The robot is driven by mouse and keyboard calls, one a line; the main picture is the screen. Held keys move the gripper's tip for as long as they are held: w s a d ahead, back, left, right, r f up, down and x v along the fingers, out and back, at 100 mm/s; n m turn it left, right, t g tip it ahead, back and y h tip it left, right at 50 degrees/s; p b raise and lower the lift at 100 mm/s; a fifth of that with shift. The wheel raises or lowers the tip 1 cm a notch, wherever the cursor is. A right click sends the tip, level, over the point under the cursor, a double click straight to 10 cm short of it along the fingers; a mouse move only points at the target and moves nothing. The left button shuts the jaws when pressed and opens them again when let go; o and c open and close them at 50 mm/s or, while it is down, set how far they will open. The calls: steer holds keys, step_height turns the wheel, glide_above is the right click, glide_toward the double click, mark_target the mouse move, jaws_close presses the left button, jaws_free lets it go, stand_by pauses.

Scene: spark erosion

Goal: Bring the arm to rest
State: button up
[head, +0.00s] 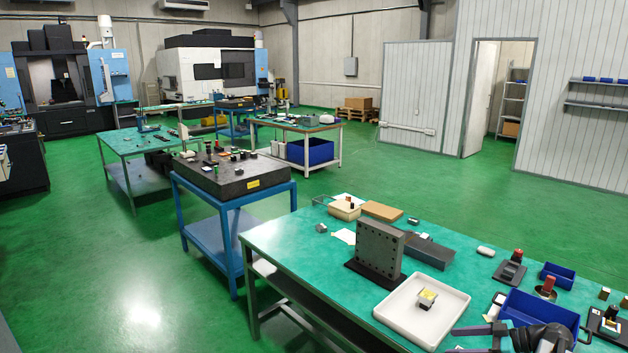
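My gripper (454,341) shows at the bottom edge, right of centre, at the end of my dark arm. Its two fingers point left and stand apart, with no object visible between them. The lower finger is partly cut off by the picture's edge. The fingertips are close to the front right side of a white tray (388,312) on the green-topped table (285,250). I cannot tell how high the gripper is above the table. A small metal block with a yellow top (428,297) sits in the tray, apart from the gripper.
A grey plate with holes (380,248) stands upright behind the tray. A blue bin (540,312) is close beside my arm, with a smaller blue bin (557,275) behind it. A red-topped piece (548,284) stands near them. The table's left front part is clear.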

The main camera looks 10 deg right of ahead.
steer(key=s+a+f+n+g+b, duration=0.1)
steer(key=a+f+g+b, duration=0.15)
steer(key=a+f, duration=0.8)
steer(key=s+a+f+n+g+y+b, duration=0.15)
steer(key=a+f+g, duration=0.4)
steer(key=a, duration=0.85)
steer(key=s+a+f+g+b, duration=0.1)
steer(key=a+f, duration=1)
steer(key=a, duration=0.1)
steer(key=s+a+f+m+g+h+b, duration=0.1)
steer(key=s+a+f+g+h, duration=0.15)
steer(key=s+a+f, duration=0.45)
steer(key=s+a+f+m+g+h+b, duration=0.1)
steer(key=s+a+f+g+h+b, duration=0.15)
steer(key=s+f, duration=0.45)
steer(key=s+d+f+m+h, duration=0.3)
steer(key=s+d+m+h, duration=0.2)
steer(key=s+d+m, duration=0.2)
steer(key=shift+s+f+m+h, duration=0.15)
steer(key=shift+s+m+h, duration=0.2)
steer(key=shift+s+m, duration=0.7)
